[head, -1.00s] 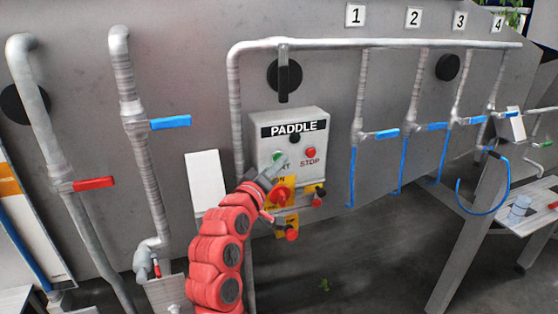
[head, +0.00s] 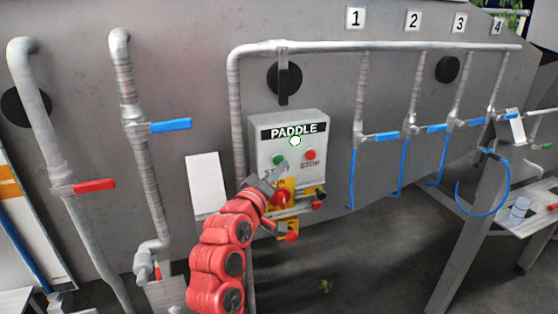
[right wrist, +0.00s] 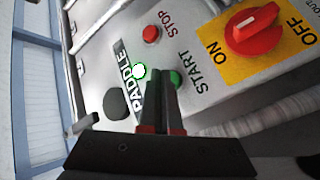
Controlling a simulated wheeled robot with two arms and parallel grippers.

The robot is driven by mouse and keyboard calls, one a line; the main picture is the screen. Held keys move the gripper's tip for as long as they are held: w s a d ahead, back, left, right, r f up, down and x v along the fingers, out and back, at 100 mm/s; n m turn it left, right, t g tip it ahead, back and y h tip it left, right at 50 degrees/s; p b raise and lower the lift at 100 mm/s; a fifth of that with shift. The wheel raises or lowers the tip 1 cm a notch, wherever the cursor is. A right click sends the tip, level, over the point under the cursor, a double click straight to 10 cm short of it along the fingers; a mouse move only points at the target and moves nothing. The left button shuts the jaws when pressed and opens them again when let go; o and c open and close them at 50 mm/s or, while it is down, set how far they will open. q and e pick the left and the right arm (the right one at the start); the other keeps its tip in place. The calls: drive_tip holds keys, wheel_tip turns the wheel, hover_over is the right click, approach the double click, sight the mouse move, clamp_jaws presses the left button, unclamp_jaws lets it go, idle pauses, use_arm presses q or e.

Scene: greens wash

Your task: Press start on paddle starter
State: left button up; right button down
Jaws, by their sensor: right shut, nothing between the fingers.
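The paddle starter (head: 263,128) is a grey box on the panel, labelled PADDLE. Its green START button (head: 279,160) also shows in the right wrist view (right wrist: 176,78). The red STOP button (head: 310,155) is to its right in the head view. A round lamp (head: 295,141) under the label is lit white with a green rim; it also shows in the right wrist view (right wrist: 139,72). My right gripper (head: 283,164) is shut and empty, its tips close to the green button. Contact cannot be told. My left gripper is not in view.
A red rotary switch (right wrist: 253,30) on a yellow ON/OFF plate sits below the buttons. A vertical pipe (head: 236,110) runs left of the box. Blue-handled valves (head: 380,136) line the right side; a red-handled valve (head: 94,186) is at left.

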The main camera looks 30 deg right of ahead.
drive_tip(key=shift+s, duration=0.1)
drive_tip(key=s+p, duration=0.1)
drive_tip(key=s, duration=0.1)
drive_tip(key=s+a, duration=0.1)
drive_tip(key=s, duration=0.1)
drive_tip(key=shift+s+a+p, duration=0.1)
drive_tip(key=shift+s+p, duration=0.3)
drive_tip(key=shift+f, duration=0.1)
idle(0.8)
